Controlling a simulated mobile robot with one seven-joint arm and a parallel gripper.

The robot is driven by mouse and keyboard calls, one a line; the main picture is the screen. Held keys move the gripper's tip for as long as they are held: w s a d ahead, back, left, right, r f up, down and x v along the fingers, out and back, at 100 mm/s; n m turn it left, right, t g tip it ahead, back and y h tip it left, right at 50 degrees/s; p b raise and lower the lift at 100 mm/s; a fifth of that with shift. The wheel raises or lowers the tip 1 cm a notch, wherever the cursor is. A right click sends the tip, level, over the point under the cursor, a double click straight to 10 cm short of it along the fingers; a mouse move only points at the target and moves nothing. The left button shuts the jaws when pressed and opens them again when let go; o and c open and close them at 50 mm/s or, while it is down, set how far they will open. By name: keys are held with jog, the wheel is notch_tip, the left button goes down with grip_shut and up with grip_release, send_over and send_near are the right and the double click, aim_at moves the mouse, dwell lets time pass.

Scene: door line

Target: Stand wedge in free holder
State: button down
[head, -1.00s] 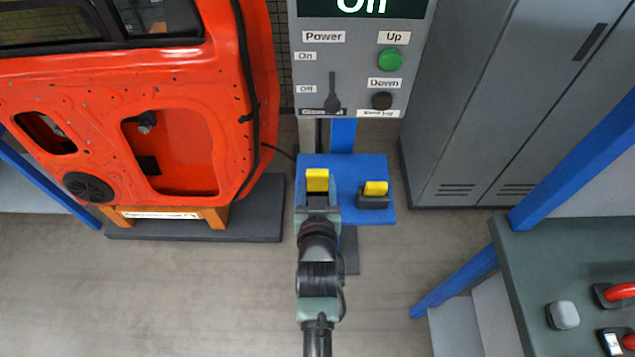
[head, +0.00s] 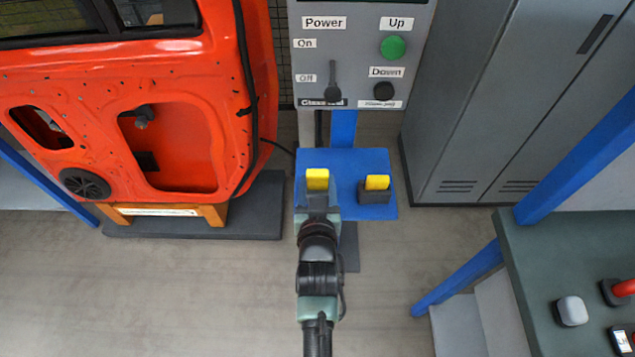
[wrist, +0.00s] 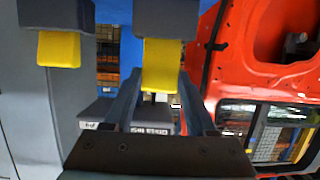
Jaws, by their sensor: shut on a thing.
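A yellow wedge (head: 317,180) is between the jaws of my gripper (head: 318,198) in the head view, over the left part of the blue platform (head: 345,163). The wrist view shows this wedge (wrist: 162,66) between my two fingers (wrist: 160,105), against a dark holder (wrist: 165,18). I cannot tell whether it is seated in that holder or just in front of it. A second yellow wedge (head: 377,182) stands in the right dark holder (head: 375,195). It also shows at the left of the wrist view (wrist: 59,49). My gripper hides the left holder in the head view.
The orange car door (head: 180,75) is close on the left. The grey control panel (head: 358,55) rises behind the platform. A grey cabinet (head: 480,100) and a green-topped bench (head: 540,290) stand on the right.

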jog(key=shift+f+b, duration=0.7)
jog(key=shift+f, duration=0.15)
jog(key=shift+c, duration=0.7)
grip_release()
jog(key=v, duration=1.3)
jog(key=shift+p, duration=0.3)
jog(key=shift+r, duration=0.1)
jog(key=w+r+t+p, duration=0.1)
jog(key=w+r+t, duration=0.3)
jog(key=r, duration=1.3)
jog(key=w+r+t+p, duration=0.2)
jog(key=w+r, duration=0.3)
jog(key=r, duration=1.3)
jog(key=s+r+t, duration=0.3)
jog(key=s+r, duration=0.2)
jog(key=r, duration=0.9)
jog(key=s+r+t+p, duration=0.1)
jog(key=s+r+t, duration=0.2)
jog(key=r, duration=1.1)
jog(key=s, duration=0.3)
jog(key=shift+s+r+t, duration=0.2)
jog(key=shift+r+t, duration=0.05)
jog(key=shift+t, duration=0.15)
